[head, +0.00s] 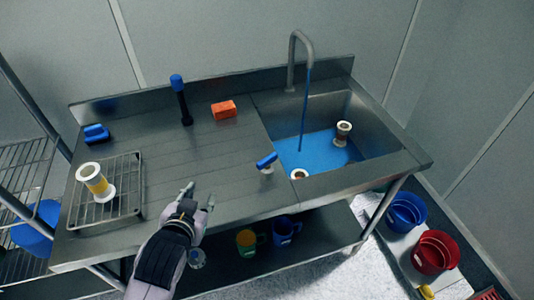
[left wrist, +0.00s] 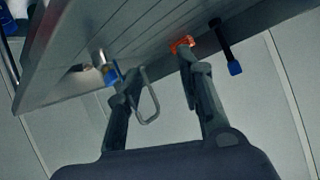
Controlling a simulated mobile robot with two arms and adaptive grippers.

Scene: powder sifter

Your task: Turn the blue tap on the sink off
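The steel sink (head: 375,152) is at the right of the counter, with blue water in its basin. A blue stream falls from its curved spout (head: 292,62). The blue tap handle (head: 267,160) stands on a metal stem by the basin's front left edge. My right gripper is not in view.
An orange sponge (head: 224,110) and a blue-and-black brush (head: 181,99) are at the counter's back. A wire rack (head: 122,204) with a white-and-yellow part (head: 95,181) is at left. Similar parts are in the basin. The counter between gripper and handle is clear.

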